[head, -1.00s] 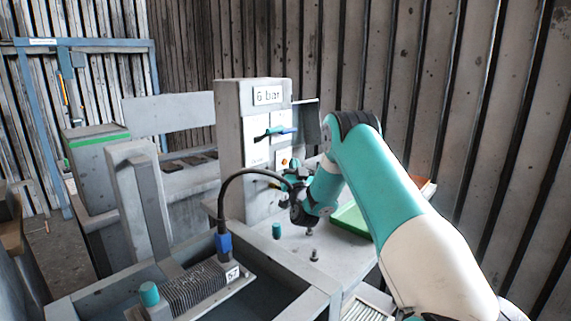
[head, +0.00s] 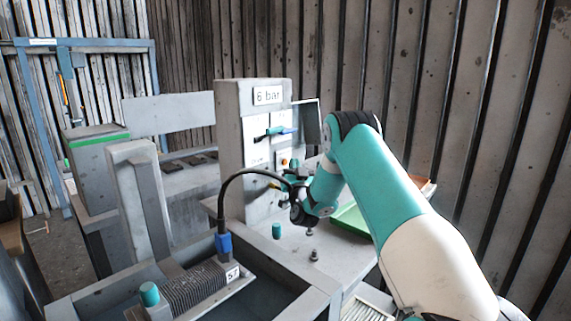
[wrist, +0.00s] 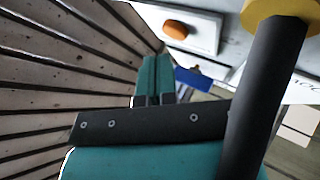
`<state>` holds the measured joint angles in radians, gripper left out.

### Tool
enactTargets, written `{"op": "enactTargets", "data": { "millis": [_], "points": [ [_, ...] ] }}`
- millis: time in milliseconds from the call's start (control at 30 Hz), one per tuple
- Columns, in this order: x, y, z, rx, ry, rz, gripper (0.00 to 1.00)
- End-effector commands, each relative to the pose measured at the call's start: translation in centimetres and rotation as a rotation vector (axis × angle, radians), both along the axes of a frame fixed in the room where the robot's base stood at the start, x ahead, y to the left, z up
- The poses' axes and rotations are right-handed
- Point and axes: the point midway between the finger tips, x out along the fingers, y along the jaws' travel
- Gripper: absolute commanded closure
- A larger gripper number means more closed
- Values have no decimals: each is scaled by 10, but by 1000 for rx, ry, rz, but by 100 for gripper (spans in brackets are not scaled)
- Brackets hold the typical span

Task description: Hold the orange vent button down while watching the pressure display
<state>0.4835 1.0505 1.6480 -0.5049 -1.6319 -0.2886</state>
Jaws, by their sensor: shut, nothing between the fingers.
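The pressure display (head: 268,96) reads "6 bar" at the top of the grey column (head: 233,150). The orange vent button (head: 283,162) sits on a white plate low on the column's face; in the wrist view it is an orange oval (wrist: 177,29). My gripper (head: 293,164) is beside the button, partly hidden by my dark wrist. In the wrist view its teal fingers (wrist: 152,60) are shut and empty, with their tips below and left of the button. A gap shows between tips and button there; I cannot tell the depth.
A black cylinder with a yellow collar (wrist: 275,75) stands close on the right in the wrist view. A black hose (head: 232,190) arches from a blue connector. A green tray (head: 352,219) lies right of the column.

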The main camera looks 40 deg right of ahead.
Motion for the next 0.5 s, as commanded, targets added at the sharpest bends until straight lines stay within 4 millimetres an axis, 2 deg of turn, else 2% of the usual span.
{"op": "enactTargets", "data": {
  "millis": [500],
  "points": [
    [8,1,1,0,0,0,100]
  ]
}}
